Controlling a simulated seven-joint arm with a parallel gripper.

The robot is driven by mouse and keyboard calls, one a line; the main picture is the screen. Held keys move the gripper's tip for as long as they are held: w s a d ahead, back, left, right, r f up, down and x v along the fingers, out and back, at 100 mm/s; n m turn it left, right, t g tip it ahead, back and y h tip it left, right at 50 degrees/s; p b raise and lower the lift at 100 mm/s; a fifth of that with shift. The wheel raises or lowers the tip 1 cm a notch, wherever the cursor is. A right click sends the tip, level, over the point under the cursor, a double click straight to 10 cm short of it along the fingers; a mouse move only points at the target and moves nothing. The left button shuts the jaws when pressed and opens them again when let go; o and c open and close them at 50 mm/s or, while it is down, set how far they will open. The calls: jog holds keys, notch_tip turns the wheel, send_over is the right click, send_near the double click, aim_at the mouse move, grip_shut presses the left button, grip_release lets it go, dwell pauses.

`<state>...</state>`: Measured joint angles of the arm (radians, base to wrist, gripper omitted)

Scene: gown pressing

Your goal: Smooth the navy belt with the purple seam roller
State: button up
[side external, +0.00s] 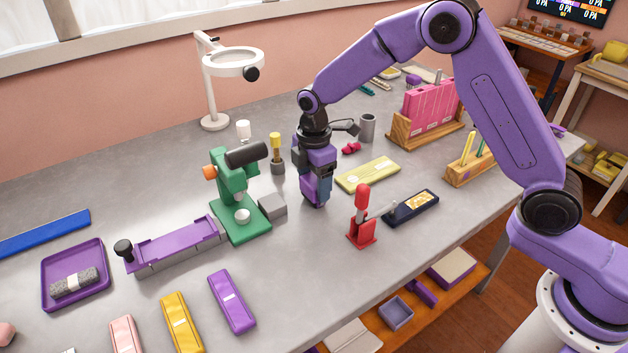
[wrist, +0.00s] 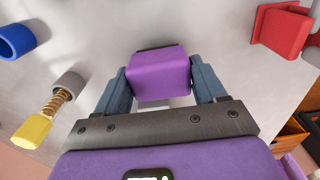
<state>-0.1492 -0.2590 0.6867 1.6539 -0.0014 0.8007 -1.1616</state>
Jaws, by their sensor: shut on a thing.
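My gripper (side external: 318,190) points down over the middle of the grey table. In the wrist view its two blue-grey fingers (wrist: 163,88) are shut on a purple block with a dark far edge, which looks like the purple seam roller (wrist: 160,73). Its roller part is hidden, and I cannot tell whether it touches the table. A flat dark navy piece with a gold patch, probably the navy belt (side external: 400,213), lies to the right of my gripper, behind the red toggle clamp (side external: 362,225). It is apart from the held block.
A green press (side external: 240,215) and grey block (side external: 272,207) stand left of my gripper. A yellow-green strip (side external: 367,174) lies behind right. A yellow-handled tool (side external: 276,148) stands behind left. A wooden holder (side external: 468,172) is farther right. Table is clear in front of my gripper.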

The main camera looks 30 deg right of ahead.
aim_at(315, 180)
jog(key=shift+r, duration=3.05)
jog(key=s+d+r, duration=0.2)
jog(key=s+d, duration=1.2)
jog(key=shift+s+d+r, duration=0.15)
jog(key=shift+s+r, duration=0.15)
jog(key=shift+r, duration=0.1)
notch_tip(315, 180, down, 5)
jog(key=shift+f, duration=0.1)
jog(key=shift+d+f, duration=0.1)
jog(key=shift+d, duration=4.65)
jog(key=shift+f, duration=0.85)
jog(key=shift+a, duration=0.15)
